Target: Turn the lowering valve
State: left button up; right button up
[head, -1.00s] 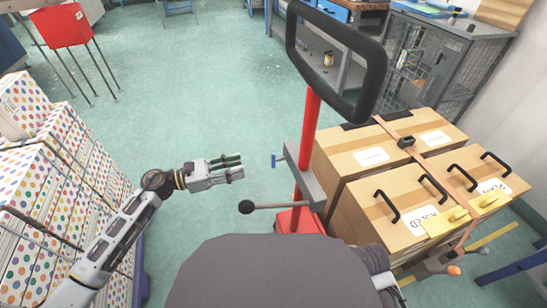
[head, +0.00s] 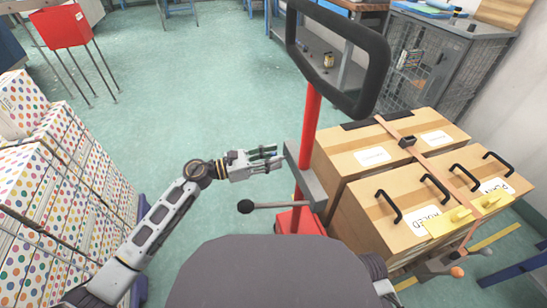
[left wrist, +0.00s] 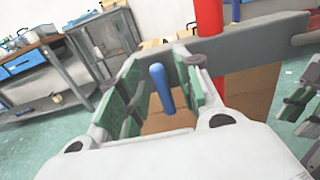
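The lowering valve is a small blue-handled lever (left wrist: 162,88) on the grey block (left wrist: 245,48) of the red-posted lift truck (head: 309,130). My left gripper (head: 279,158) is at the left side of the post. In the left wrist view its two green-padded fingers (left wrist: 163,75) stand apart, one on each side of the blue handle, with gaps showing. In the head view the fingers mostly hide the handle. Grey linkage (left wrist: 296,105) at the right edge of the wrist view may be part of my right gripper. I cannot tell its state.
A black-knobbed lever (head: 246,206) sticks out left, below my left gripper. The black loop handle (head: 375,75) rises above the post. Cardboard boxes (head: 372,158) stand to the right, dotted boxes (head: 45,190) to the left. The floor (head: 190,80) between is clear.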

pick_arm(q)
jog(key=shift+w+d, duration=0.1)
jog(key=shift+d, duration=0.25)
grip_shut()
